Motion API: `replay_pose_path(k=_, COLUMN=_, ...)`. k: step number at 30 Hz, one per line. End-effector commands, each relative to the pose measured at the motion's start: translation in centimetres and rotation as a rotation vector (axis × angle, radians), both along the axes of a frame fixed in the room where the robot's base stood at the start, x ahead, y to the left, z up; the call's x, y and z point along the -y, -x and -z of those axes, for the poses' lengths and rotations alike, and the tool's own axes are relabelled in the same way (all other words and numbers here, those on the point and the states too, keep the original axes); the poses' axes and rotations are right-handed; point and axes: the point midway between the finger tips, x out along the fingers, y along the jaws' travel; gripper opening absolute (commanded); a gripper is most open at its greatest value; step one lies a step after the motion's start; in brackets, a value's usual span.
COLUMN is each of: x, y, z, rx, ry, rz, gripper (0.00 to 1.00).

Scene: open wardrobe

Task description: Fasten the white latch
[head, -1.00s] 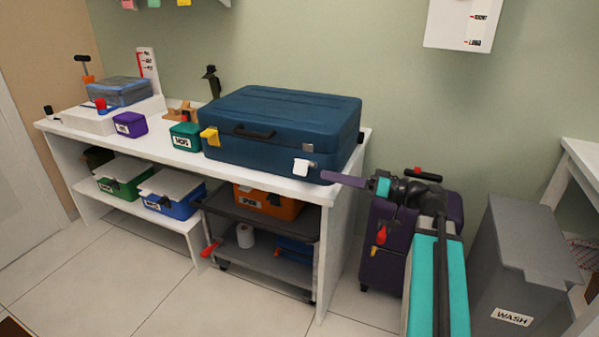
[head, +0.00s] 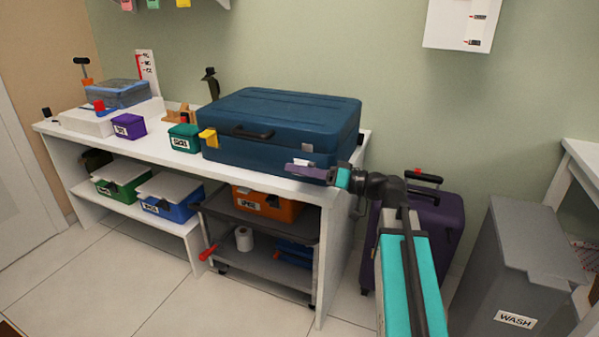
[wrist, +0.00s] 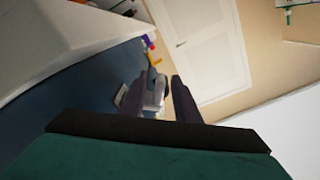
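The blue suitcase (head: 280,125) lies shut on the white bench, with a small grey plate (head: 307,148) on its front near the right end. The white latch (wrist: 156,95) shows between my fingers in the wrist view, beside the suitcase's front and the grey plate (wrist: 121,95). In the head view my gripper (head: 292,168) covers most of the latch. My gripper (wrist: 159,79) is open, one finger on each side of the latch. I cannot tell whether either finger touches it. A yellow latch (head: 208,137) is on the suitcase's front left.
A dark handle (head: 253,132) sits between the two latches. A green box (head: 184,138) and a purple box (head: 129,126) stand left of the suitcase. Below are a cart (head: 262,268) and an orange box (head: 268,204). A purple suitcase (head: 430,222) and grey bin (head: 525,262) stand at right.

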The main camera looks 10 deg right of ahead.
Motion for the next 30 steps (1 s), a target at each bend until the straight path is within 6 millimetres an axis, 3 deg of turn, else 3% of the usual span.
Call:
replay_pose_path(k=8, x=-0.1, y=-0.04, z=-0.02, rx=0.0, ry=0.0, rz=0.0, gripper=0.29)
replay_pose_path(k=13, x=-0.12, y=-0.02, z=-0.01, rx=0.0, ry=0.0, rz=-0.001, gripper=0.0)
replay_pose_path(k=30, x=-0.18, y=-0.04, z=-0.65, rx=-0.059, ry=-0.043, rz=-0.004, gripper=0.0)
